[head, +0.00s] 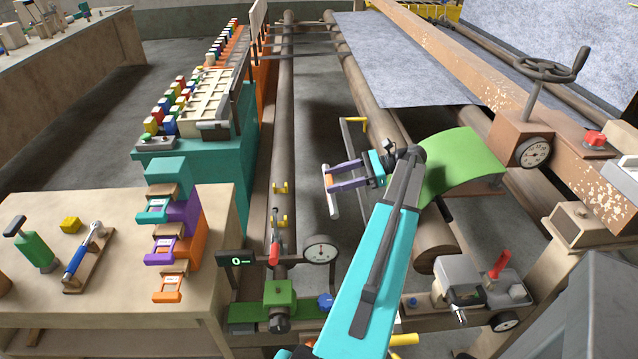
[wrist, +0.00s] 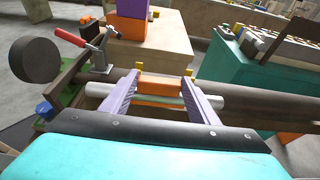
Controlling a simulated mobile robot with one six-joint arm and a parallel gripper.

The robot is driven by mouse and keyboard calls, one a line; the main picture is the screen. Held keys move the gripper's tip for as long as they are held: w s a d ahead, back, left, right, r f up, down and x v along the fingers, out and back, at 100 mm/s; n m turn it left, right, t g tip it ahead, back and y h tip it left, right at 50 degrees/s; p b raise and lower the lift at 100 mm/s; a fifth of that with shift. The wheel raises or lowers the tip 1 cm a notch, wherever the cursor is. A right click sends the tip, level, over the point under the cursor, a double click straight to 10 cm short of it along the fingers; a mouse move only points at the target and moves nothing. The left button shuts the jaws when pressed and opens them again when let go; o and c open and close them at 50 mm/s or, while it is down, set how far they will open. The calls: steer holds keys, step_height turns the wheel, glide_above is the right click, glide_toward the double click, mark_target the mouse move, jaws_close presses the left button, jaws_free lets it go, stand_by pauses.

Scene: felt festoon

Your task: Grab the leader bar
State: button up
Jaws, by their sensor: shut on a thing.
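The leader bar is a pale grey rod (head: 334,206) with an orange grip block in its middle. My gripper (head: 331,177) has two purple fingers and is shut on the orange block. The bar is held up in the gap between the long rollers, apart from the left roller in the head view. In the wrist view the orange block (wrist: 159,83) sits between the fingertips (wrist: 159,88), and the bar's pale ends (wrist: 185,101) show around the fingers. The bar's underside is hidden.
Yellow hooks (head: 281,188) stand along the left roller (head: 285,130). A green curved plate (head: 460,160) lies right of my arm. A workbench (head: 110,310) with stacked coloured bins (head: 185,212) is at left.

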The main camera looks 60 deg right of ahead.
steer(key=shift+s+d, duration=0.55)
steer(key=shift+s, duration=0.15)
steer(key=shift+w, duration=0.1)
